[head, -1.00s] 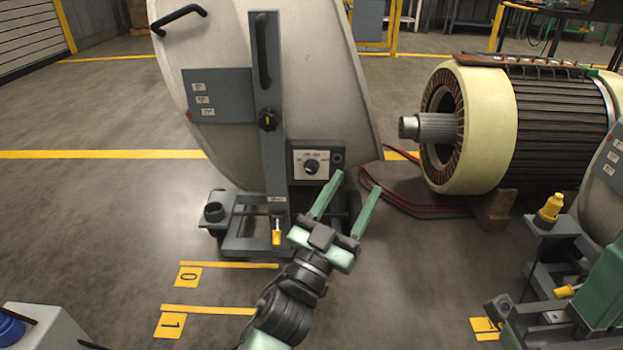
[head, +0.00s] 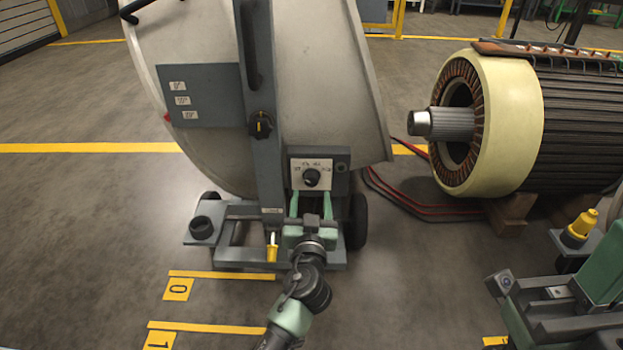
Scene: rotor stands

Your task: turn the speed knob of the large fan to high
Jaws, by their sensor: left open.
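The large fan (head: 312,100) is a big pale grey drum on a wheeled grey stand, left of the middle in the head view. Its speed knob (head: 311,178) is black and sits on a white dial plate in a grey control box (head: 342,160) low on the fan. The marks around the knob are too small to read surely. My left gripper (head: 312,198) is open, its two green fingers pointing up at the box just below the knob, one on each side of it. I cannot tell whether the fingers touch the box.
A second black knob (head: 260,125) is on the fan's upright post. A yellow-handled pin (head: 272,246) stands on the base, left of my wrist. A large cream-ended stator (head: 508,125) rests on blocks to the right, with red cables (head: 420,207) on the floor. The floor at left is open.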

